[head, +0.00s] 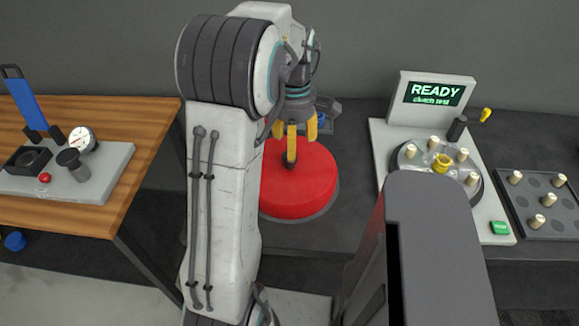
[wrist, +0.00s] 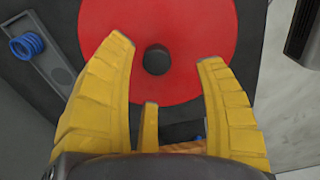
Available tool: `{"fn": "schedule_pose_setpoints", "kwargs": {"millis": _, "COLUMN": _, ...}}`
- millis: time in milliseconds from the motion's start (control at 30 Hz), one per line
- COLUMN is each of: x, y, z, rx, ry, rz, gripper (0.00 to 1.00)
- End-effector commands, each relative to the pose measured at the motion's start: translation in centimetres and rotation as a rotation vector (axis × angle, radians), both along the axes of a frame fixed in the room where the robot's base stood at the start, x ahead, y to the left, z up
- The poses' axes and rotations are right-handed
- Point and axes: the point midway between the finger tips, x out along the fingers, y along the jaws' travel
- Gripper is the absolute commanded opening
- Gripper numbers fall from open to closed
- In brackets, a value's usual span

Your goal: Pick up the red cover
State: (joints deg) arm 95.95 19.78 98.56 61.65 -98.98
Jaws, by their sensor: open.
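The red cover (head: 308,183) is a round disc with a dark knob in its middle. It lies on the dark bench, partly hidden behind my arm in the head view. In the wrist view the red cover (wrist: 195,30) fills the top centre, with its dark knob (wrist: 157,60) between and just beyond my fingertips. My gripper (head: 291,150) has yellow fingers and is above the cover. In the wrist view my gripper (wrist: 165,65) is open, its fingers spread and empty, apart from the knob as far as I can tell.
A test machine (head: 432,85) reading READY stands at the right with pegs on a round plate. A dark tray (head: 553,220) with several pegs is beside it. A wooden table (head: 150,115) at the left holds a grey fixture (head: 100,185). A blue coil (wrist: 27,45) lies near the cover.

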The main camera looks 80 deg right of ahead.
Motion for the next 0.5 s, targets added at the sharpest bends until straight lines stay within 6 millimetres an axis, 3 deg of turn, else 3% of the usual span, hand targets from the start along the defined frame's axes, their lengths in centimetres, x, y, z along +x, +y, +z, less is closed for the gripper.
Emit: {"fn": "schedule_pose_setpoints", "kwargs": {"millis": 500, "x": 0.7, "y": -0.4, "z": -4.1, "rx": 0.005, "ry": -0.001, "rz": 0.021, "gripper": 0.65}}
